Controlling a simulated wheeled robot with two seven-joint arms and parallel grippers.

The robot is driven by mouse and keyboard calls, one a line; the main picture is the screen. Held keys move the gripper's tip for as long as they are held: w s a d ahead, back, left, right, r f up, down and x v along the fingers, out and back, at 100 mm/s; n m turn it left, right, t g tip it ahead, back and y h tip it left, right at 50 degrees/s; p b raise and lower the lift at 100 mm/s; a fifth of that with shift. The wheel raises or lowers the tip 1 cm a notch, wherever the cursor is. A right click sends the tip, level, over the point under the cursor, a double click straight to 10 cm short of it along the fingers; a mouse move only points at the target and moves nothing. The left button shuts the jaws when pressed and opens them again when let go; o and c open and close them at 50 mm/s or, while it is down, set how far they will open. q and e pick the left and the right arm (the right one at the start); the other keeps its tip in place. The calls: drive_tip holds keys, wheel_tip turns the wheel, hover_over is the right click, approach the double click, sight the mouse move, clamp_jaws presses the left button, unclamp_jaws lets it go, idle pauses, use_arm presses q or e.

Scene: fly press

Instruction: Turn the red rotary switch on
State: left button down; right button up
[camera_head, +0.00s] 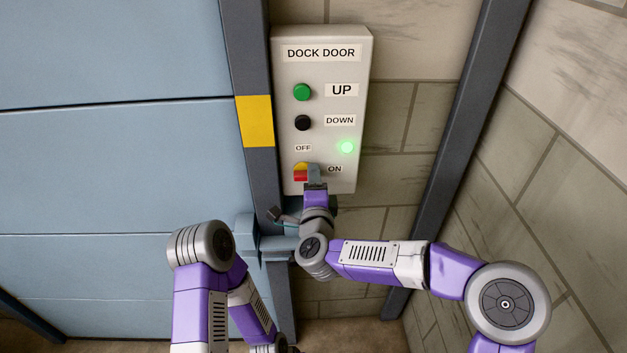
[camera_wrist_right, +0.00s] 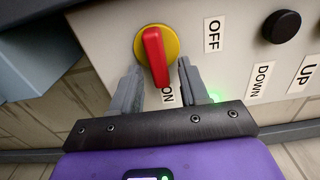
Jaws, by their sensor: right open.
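The red rotary switch (camera_wrist_right: 156,56) is a red bar handle on a round yellow base, low on the panel. In the right wrist view the handle's near end lies close to the partly covered ON label (camera_wrist_right: 167,96); the OFF label (camera_wrist_right: 213,34) is to its right. My right gripper (camera_wrist_right: 159,67) is open, with one finger on each side of the handle. The right finger looks closer to it; contact cannot be told. In the head view, my right gripper (camera_head: 315,176) partly hides the switch (camera_head: 300,172). My left gripper is not visible; only its arm shows.
The pale DOCK DOOR panel (camera_head: 321,76) carries a green UP button (camera_head: 302,92), a black DOWN button (camera_head: 303,123) and a lit green lamp (camera_head: 346,147). A grey post (camera_head: 248,60) and blue door (camera_head: 110,170) stand left; a block wall (camera_head: 410,60) is behind.

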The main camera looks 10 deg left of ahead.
drive_tip(key=v, duration=0.7)
drive_tip(key=shift+s, duration=0.2)
drive_tip(key=d+f+n+g, duration=0.4)
drive_tip(key=d+f, duration=0.1)
drive_tip(key=f, duration=0.8)
drive_tip(key=d+f+n+g, duration=0.3)
drive_tip(key=d+f, duration=0.1)
drive_tip(key=f, duration=0.9)
drive_tip(key=s+d+f+n+g, duration=0.2)
drive_tip(key=s+d+f+g, duration=0.3)
drive_tip(key=s+f, duration=0.4)
drive_tip(key=s+d+f+n+g, duration=0.3)
drive_tip(key=s+d+f+g, duration=0.2)
drive_tip(key=s, duration=0.8)
wheel_tip(320, 180, down, 4)
drive_tip(key=shift+d+f+h, duration=0.15)
drive_tip(key=shift+d+h, duration=0.25)
drive_tip(key=shift+d, duration=0.8)
